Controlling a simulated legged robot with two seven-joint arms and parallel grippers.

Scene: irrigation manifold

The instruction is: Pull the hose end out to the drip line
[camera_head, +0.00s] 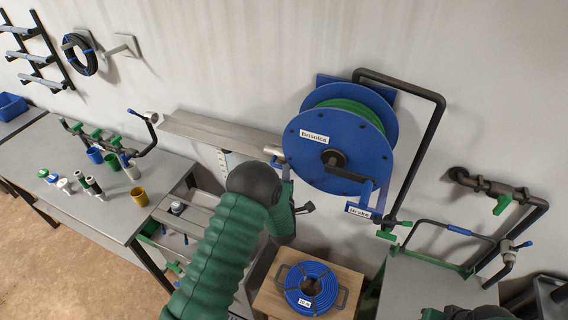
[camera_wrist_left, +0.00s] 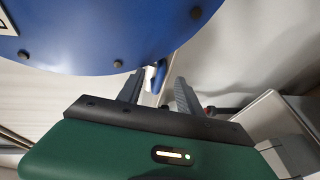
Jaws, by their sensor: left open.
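The blue hose reel (camera_head: 339,137) marked "Brisolca" is mounted on the wall, with green hose (camera_head: 352,108) wound between its discs. My left gripper (camera_head: 294,196) is just below that fitting, left of the reel's lower part. In the left wrist view its two fingers (camera_wrist_left: 158,92) are apart, with a small blue and pale piece (camera_wrist_left: 156,76) beyond and between the tips. I cannot tell whether they touch it. I cannot identify the drip line for sure.
A blue "Brake" lever (camera_head: 361,210) and a dark bent pipe (camera_head: 425,150) stand right of my gripper. A blue coil (camera_head: 311,287) sits on a wooden stand below. Pipework with a green valve (camera_head: 502,204) is at right. A cluttered bench (camera_head: 100,215) is at left.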

